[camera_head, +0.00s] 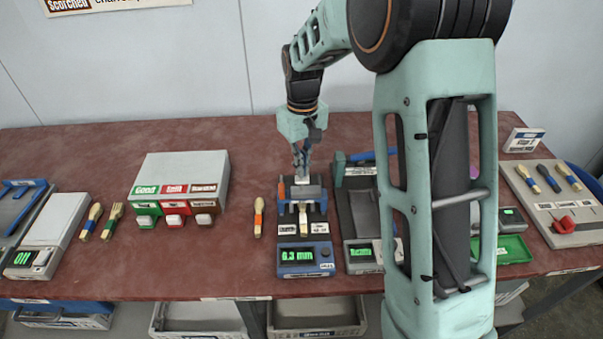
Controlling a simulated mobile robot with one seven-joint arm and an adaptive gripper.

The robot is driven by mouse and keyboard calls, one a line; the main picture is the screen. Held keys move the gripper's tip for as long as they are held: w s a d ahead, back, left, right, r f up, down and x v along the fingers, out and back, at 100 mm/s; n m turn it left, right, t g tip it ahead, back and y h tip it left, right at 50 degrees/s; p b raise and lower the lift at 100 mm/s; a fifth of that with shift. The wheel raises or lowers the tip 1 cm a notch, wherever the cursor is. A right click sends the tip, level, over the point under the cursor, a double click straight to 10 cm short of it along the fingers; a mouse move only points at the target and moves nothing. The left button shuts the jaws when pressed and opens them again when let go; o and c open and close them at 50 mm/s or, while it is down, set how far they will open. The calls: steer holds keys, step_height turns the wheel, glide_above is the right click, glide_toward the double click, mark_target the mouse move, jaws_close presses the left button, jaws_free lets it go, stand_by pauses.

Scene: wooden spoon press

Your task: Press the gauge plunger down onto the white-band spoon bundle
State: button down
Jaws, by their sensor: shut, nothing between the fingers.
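My gripper (301,172) points down, shut and empty, right above the plunger. I cannot tell whether the fingertips touch it.
An orange-banded utensil (258,217) lies left of the gauge. A second device (362,255) stands close to the right. Bare red tabletop (215,265) lies front left.

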steer(key=shift+r+p, duration=1.35)
steer(key=shift+r, duration=0.8)
steer(key=shift+f, duration=0.1)
